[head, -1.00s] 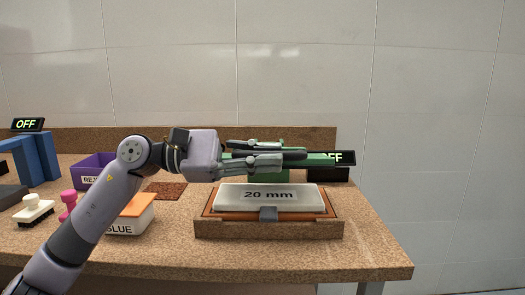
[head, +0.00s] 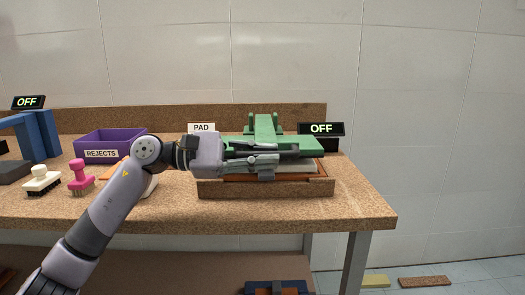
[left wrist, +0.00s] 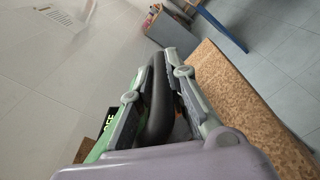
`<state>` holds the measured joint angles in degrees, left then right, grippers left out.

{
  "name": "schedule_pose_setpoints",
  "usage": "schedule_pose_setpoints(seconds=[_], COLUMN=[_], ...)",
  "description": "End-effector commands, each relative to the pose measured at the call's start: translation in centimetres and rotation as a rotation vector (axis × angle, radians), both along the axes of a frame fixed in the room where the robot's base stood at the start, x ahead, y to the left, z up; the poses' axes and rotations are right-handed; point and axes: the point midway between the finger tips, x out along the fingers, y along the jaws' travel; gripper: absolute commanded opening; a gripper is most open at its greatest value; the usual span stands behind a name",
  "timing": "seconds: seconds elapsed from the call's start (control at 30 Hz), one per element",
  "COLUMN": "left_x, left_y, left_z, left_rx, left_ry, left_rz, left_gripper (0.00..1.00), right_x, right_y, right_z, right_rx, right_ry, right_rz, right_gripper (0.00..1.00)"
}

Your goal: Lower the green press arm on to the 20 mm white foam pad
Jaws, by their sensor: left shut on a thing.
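The green press arm (head: 265,128) is at the right of the bench, its broad plate low over the white foam pad (head: 309,167). Only the pad's right end shows; the rest, with its "20 mm" mark, is hidden by the plate and my gripper. I cannot tell whether the plate touches the pad. My left gripper (head: 284,159) is at the front of the plate, shut on the press arm's black handle. In the left wrist view the black handle (left wrist: 158,105) lies between the two fingers. My right gripper is not in view.
The pad sits in an orange-brown tray on a speckled block (head: 265,188). A lit "OFF" display (head: 321,129) stands behind right, a "PAD" sign (head: 201,128) behind left. To the left are a purple rejects bin (head: 110,145), a pink stamp (head: 81,178) and a white brush (head: 42,181).

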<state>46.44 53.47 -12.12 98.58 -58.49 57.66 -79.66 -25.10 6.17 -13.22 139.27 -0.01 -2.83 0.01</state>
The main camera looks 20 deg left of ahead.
Motion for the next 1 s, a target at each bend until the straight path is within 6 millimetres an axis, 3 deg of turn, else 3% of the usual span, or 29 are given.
schedule_pose_setpoints(seconds=[0.03, 0.5, 0.53, 0.6, 0.83, 1.0], left_x=[0.03, 0.16, 0.16, 0.15, 0.09, -0.07], left_y=[-0.33, -0.36, -0.36, -0.37, -0.42, -0.48], left_z=[0.14, -0.06, -0.06, -0.06, -0.05, 0.08], left_rx=[-0.056, -0.055, -0.055, -0.055, -0.052, -0.047], left_ry=[0.039, 0.039, 0.039, 0.038, 0.039, 0.033], left_rz=[-0.018, -0.018, -0.018, -0.019, -0.020, -0.023], left_gripper=[0.00, 0.00, 0.15, 0.20, 0.35, 0.35], right_x=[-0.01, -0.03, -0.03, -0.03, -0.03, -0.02], right_y=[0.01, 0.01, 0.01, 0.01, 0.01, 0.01], right_z=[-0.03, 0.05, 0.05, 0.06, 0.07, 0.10], right_rx=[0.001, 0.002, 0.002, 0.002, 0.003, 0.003], right_ry=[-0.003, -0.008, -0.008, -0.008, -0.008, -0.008], right_rz=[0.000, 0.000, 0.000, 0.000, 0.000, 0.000], right_gripper=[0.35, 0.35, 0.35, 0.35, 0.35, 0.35])
